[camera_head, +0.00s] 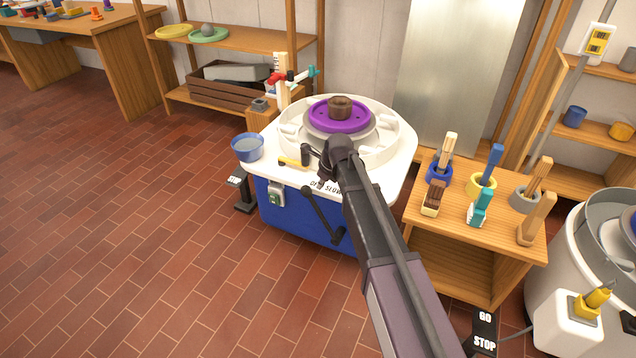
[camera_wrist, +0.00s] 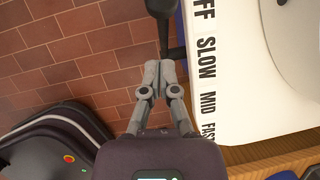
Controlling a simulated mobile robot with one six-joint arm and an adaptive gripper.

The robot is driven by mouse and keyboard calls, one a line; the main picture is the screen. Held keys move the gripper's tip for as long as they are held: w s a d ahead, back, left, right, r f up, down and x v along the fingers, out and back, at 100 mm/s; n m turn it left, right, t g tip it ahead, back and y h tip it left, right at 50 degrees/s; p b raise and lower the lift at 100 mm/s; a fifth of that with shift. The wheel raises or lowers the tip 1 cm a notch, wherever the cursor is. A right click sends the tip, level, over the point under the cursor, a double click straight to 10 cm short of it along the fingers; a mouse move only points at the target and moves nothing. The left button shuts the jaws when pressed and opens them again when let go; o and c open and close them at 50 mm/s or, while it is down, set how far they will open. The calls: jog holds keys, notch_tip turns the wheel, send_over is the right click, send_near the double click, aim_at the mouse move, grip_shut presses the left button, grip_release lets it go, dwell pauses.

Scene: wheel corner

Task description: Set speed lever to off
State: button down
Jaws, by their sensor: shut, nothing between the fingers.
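The black speed lever (camera_head: 322,213) slants across the front of the blue-bodied pottery wheel in the head view. In the wrist view the lever (camera_wrist: 163,28) lies along the white table's edge, its thick end at the top near the OFF end of the lettering and its thinner part beside SLOW. The printed scale (camera_wrist: 207,75) reads SLOW, MID and FAST, with OFF partly cut off. My gripper (camera_wrist: 158,66) is shut and empty, its tips just below the lever's thin part; I cannot tell whether they touch. In the head view my arm partly hides the lettering.
The white wheel table (camera_head: 398,150) carries a purple disc (camera_head: 340,118) with a brown lump. A blue bowl (camera_head: 248,148) is at its left edge. A wooden stand (camera_head: 460,262) with several tools is at right. A GO/STOP pedal (camera_head: 484,333) lies in front. Floor at left is clear.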

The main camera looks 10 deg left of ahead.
jog(key=p+v, duration=0.6)
jog(key=v, duration=0.1)
jog(key=shift+a+r+p, duration=0.25)
jog(key=shift+r+p, duration=0.1)
dwell(0.6)
jog(key=s+d+n+g+h, duration=0.1)
jog(key=s+d+n, duration=0.6)
jog(key=d, duration=0.4)
jog(key=s+d+f+n+h, duration=0.1)
jog(key=s+d+n, duration=0.65)
jog(key=d, duration=0.25)
jog(key=s+d+n+g+h, duration=0.1)
jog(key=s+d+n, duration=0.6)
jog(key=d, duration=0.4)
notch_tip(320, 180, up, 31)
jog(key=w+p, duration=0.1)
jog(key=p, duration=3)
jog(key=shift+w+r, duration=0.15)
jog(key=shift+n, duration=0.25)
